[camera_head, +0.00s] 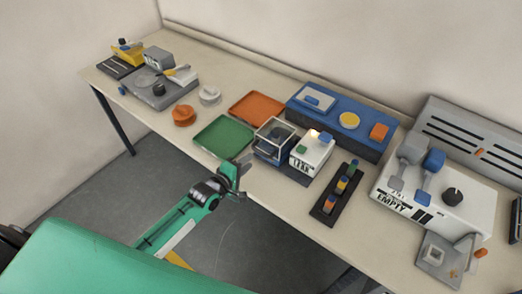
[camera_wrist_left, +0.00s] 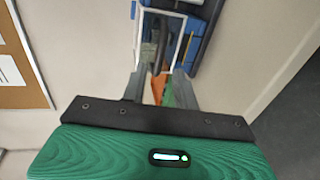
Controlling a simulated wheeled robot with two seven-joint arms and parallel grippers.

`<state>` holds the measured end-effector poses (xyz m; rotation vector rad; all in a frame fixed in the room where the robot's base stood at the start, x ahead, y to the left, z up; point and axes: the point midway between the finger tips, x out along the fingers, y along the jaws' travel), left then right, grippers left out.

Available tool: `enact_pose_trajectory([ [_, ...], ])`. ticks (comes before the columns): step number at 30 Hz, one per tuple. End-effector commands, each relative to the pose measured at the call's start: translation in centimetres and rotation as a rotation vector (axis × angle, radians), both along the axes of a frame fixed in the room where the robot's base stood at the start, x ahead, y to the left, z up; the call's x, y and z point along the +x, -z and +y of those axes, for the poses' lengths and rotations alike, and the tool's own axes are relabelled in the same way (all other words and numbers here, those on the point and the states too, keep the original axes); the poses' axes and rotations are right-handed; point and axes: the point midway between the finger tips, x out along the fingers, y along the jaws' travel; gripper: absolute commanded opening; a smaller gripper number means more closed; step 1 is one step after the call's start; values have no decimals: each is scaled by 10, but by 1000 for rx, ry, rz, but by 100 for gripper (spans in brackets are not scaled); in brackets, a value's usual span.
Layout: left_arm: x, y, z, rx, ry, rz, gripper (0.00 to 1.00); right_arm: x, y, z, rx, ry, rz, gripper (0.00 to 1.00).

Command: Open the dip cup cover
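No part is clearly labelled as the dip cup; a likely one is the box with a clear, white-edged cover (camera_head: 274,132) beside the green tray, and the cover looks closed. My left gripper (camera_head: 238,174) is at the table's front edge, just in front of that box and apart from it in the head view. In the left wrist view the fingers of my left gripper (camera_wrist_left: 160,90) are spread with a gap between them. The white-edged frame of the box (camera_wrist_left: 178,42) shows beyond the fingertips, with a dark bar in its middle. My right gripper is out of view.
A green tray (camera_head: 224,137) and an orange tray (camera_head: 257,109) lie left of the box. A white labelled box (camera_head: 312,155) and a dark rack of coloured blocks (camera_head: 335,192) stand right. A blue unit (camera_head: 345,133) is behind. Orange (camera_head: 183,117) and white (camera_head: 209,95) knobbed pieces sit further left.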

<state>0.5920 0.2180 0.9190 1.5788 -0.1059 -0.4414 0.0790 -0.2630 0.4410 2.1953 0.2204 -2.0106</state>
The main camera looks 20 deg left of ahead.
Motion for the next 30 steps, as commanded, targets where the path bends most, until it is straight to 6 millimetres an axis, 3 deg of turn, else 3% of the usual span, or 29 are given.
enact_pose_trajectory([
  [9,49,9,-18,2,0,-1,30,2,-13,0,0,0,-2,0],
  [15,68,15,-25,0,0,0,30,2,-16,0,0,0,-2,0],
  [28,75,18,-27,1,0,1,30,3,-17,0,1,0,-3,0],
  [30,75,18,-27,1,0,1,20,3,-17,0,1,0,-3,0],
])
